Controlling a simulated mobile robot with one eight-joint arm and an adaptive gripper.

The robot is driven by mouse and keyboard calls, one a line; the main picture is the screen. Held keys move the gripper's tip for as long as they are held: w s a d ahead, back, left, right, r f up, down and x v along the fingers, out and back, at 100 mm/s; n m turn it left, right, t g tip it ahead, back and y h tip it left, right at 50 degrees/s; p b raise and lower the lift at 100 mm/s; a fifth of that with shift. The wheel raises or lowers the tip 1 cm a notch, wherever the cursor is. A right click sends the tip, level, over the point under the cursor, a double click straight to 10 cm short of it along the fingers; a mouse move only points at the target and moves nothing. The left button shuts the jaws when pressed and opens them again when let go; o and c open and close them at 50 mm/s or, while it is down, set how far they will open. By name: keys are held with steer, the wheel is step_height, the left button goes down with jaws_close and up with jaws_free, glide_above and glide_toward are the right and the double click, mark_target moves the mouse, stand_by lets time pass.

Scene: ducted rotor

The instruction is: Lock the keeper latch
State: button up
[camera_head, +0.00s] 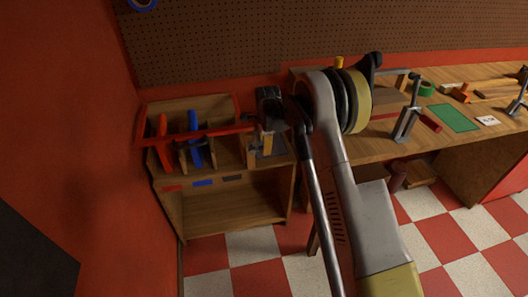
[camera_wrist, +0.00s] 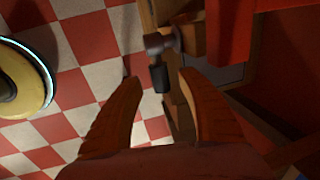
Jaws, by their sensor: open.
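The keeper latch shows in the wrist view as a grey metal pivot with a short black handle (camera_wrist: 160,76) hanging down from it, on a wooden block at the edge of the wooden rack. My gripper (camera_wrist: 160,84) is open, with one orange finger on each side of the handle in the picture. Whether either finger touches it cannot be told. A red bar (camera_head: 205,134) runs across the front of the rack in the head view, its right end near the latch. The latch itself is small and partly hidden by my gripper there.
A workbench (camera_head: 370,149) with clamps and a green mat (camera_head: 453,117) stands to the right. Checkered floor lies below, and a red wall (camera_head: 95,130) is at left.

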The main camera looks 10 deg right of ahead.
steer(key=shift+w+f+b, duration=0.25)
steer(key=shift+f+b, duration=0.05)
steer(key=shift+f, duration=0.9)
jaws_close()
steer(key=shift+r+h, duration=0.35)
steer(key=shift+h, duration=0.45)
